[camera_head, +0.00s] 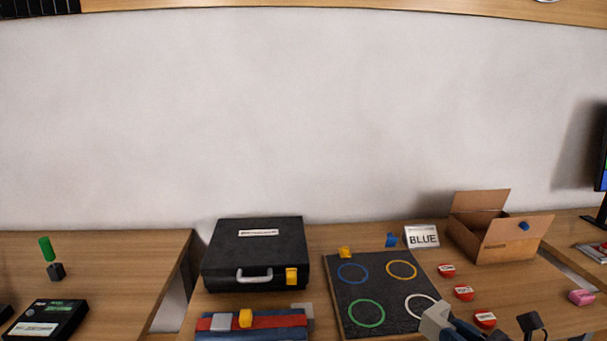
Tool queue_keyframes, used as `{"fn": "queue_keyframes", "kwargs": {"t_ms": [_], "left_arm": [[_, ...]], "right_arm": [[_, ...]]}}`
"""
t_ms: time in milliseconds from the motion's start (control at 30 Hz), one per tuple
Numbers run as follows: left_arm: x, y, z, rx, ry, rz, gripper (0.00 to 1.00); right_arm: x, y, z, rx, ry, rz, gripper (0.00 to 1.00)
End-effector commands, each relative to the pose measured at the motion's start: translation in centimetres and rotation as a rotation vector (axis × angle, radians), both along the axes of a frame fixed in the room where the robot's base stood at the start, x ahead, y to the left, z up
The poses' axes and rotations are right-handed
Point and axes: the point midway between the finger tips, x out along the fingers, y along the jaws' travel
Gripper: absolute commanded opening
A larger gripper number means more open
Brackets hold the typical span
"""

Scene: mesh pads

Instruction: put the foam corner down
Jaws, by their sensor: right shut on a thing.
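My right gripper (463,327) is at the bottom edge, by the near right corner of the dark ring board (388,298). It is shut on a pale grey angular piece (434,318), which looks like the foam corner. The piece overlaps the board's near right side, by the white ring (421,306). I cannot tell whether it touches the board. Much of the gripper is cut off by the frame. My left gripper is not in view.
A yellow piece (345,252) and a blue piece (391,240) are at the board's far edge. Red round items (464,293) lie right of the board. A black case (255,250) stands left.

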Motion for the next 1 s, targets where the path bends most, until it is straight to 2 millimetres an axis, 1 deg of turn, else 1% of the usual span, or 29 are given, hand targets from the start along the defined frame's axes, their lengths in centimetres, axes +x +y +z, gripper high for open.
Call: {"fn": "queue_keyframes", "kwargs": {"t_ms": [33,200,500,1000], "left_arm": [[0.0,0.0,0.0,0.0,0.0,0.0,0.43],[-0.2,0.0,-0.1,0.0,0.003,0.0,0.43],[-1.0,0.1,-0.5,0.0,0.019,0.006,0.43],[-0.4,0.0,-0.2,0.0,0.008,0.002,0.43]], "right_arm": [[0.0,-0.7,-0.1,-0.007,0.003,0.006,0.0],[-0.1,-2.6,0.1,-0.007,0.003,0.021,0.0],[-0.1,-5.3,0.7,-0.003,0.002,0.041,0.0],[-0.1,-7.8,1.7,-0.001,-0.001,0.063,0.0]]}}
